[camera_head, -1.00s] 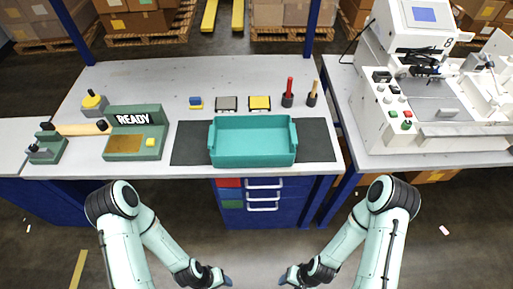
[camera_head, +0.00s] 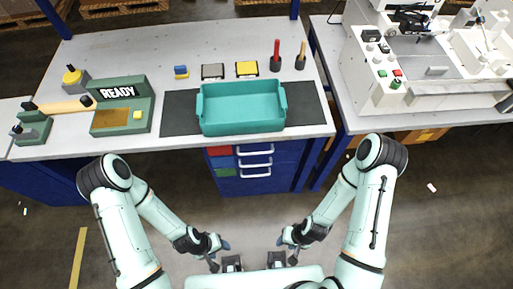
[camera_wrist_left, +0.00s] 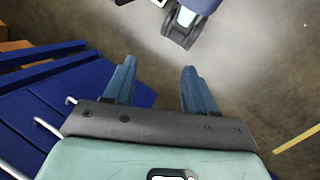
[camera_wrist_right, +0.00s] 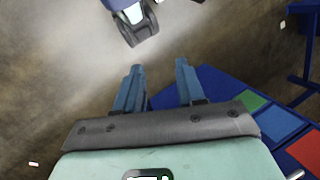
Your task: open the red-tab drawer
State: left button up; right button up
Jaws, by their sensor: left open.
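The blue drawer cabinet (camera_head: 285,165) stands under the bench, its drawers looking shut. The red tab (camera_head: 220,151) is at the upper left, beside the top silver handle (camera_head: 255,149). More silver handles sit below it, with a green tab (camera_head: 226,172) lower down. My left gripper (camera_head: 221,256) is open and empty, in front of and below the cabinet; its spread fingers show in the left wrist view (camera_wrist_left: 158,85). My right gripper (camera_head: 287,250) is open and empty to its right; its fingers show apart in the right wrist view (camera_wrist_right: 158,85). Neither touches a handle.
A teal bin (camera_head: 242,108) sits on a dark mat on the bench (camera_head: 140,50), above the drawers. A green READY device (camera_head: 122,105) is at left. A white machine (camera_head: 420,75) stands on the right table. The floor before the cabinet is clear.

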jog(key=w+a+f+n+t+h+b, duration=0.1)
jog(key=w+f+n+t+h+b, duration=0.2)
jog(key=w+n+t+b, duration=0.5)
jog(key=w+a+r+n+t+b, duration=0.3)
jog(key=w+r+n+t+b, duration=0.15)
jog(key=w+r+n, duration=0.2)
jog(key=w+a+r+n+t+b, duration=0.4)
jog(key=w+r+n+b, duration=0.15)
jog(key=n, duration=0.25)
pick_arm(q)
jog(key=w+a+f+t+y+b, duration=0.1)
jog(key=w+a+f+b, duration=0.1)
jog(key=f, duration=1)
jog(key=w+a+f+n+t+b, duration=0.1)
jog(key=w+a+f+t+b, duration=0.1)
jog(key=f, duration=1)
jog(key=shift+w+a+f+y+b, duration=0.4)
jog(key=shift+w+a, duration=0.45)
jog(key=shift+w, duration=0.55)
pick_arm(e)
jog(key=w+f, duration=0.3)
jog(key=w, duration=1)
jog(key=shift+w+f+h, duration=0.15)
jog(key=shift+h, duration=0.15)
jog(key=shift+m, duration=0.25)
